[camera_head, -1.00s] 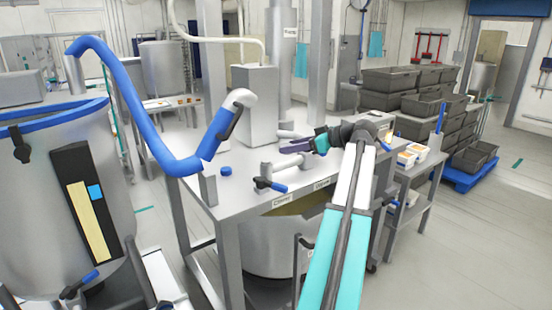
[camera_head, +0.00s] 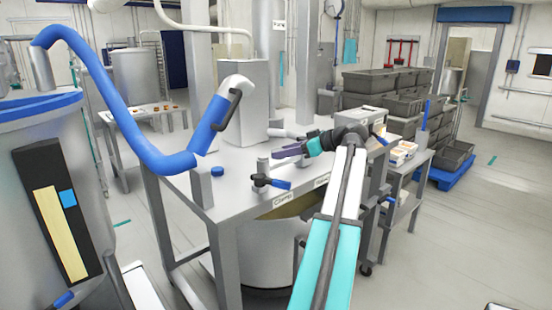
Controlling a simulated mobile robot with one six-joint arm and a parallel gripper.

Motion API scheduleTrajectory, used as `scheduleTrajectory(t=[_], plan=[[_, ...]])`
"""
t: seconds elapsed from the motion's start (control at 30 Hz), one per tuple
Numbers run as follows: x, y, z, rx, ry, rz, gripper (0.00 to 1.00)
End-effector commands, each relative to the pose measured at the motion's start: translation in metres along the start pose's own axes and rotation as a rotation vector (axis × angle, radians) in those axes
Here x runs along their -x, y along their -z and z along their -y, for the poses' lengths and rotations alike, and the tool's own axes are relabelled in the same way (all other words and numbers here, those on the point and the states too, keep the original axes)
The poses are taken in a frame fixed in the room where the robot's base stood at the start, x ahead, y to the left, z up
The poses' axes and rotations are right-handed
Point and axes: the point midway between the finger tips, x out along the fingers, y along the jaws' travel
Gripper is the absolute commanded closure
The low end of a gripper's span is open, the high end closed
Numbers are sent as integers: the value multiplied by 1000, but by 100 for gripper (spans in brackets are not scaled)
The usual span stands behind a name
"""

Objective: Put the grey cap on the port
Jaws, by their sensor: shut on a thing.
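My gripper (camera_head: 283,153), with dark purple fingers, reaches left over the steel table from the teal and black wrist. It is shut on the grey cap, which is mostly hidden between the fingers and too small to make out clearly. A short upright grey pipe stub (camera_head: 262,164) with a blue-handled valve (camera_head: 272,183) stands near the table's front edge, just left of and below the fingertips. A horizontal grey pipe piece (camera_head: 286,133) lies behind the gripper. I cannot tell for certain which fitting is the port.
A blue hose (camera_head: 150,150) arches to the tank (camera_head: 50,180) at left. A grey box column (camera_head: 241,100) stands behind. Crates (camera_head: 380,95) are stacked at right.

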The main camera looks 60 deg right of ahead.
Motion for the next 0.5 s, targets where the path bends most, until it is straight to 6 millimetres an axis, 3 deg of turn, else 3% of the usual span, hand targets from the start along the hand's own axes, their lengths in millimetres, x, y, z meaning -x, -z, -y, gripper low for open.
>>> scheduleTrajectory(t=[0.5], plan=[[-11,3,7,6,14,0,79]])
